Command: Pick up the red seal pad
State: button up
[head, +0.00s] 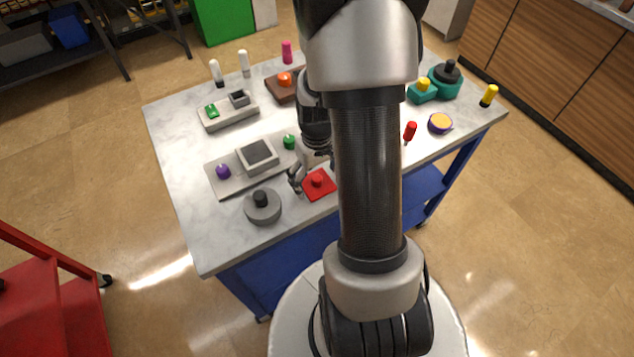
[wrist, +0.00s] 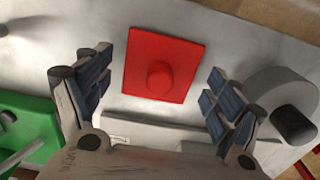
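The red seal pad (head: 319,185) is a flat red square with a round red knob on top. It lies on the table near its front edge in the head view. In the wrist view the red seal pad (wrist: 163,68) sits just ahead of and between the fingertips. My gripper (wrist: 158,85) is open, with one finger on each side of the pad and neither seen touching it. In the head view my gripper (head: 312,172) is partly hidden by my arm, right above the pad.
A grey round part with a black knob (head: 262,206) stands left of the pad. A grey plate (head: 222,188) with a square block, a purple knob and a green knob lies behind. A red-handled tool (head: 410,131) lies to the right. The table's front left (head: 215,255) is clear.

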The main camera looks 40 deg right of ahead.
jog(key=shift+s, duration=0.1)
jog(key=c, duration=1)
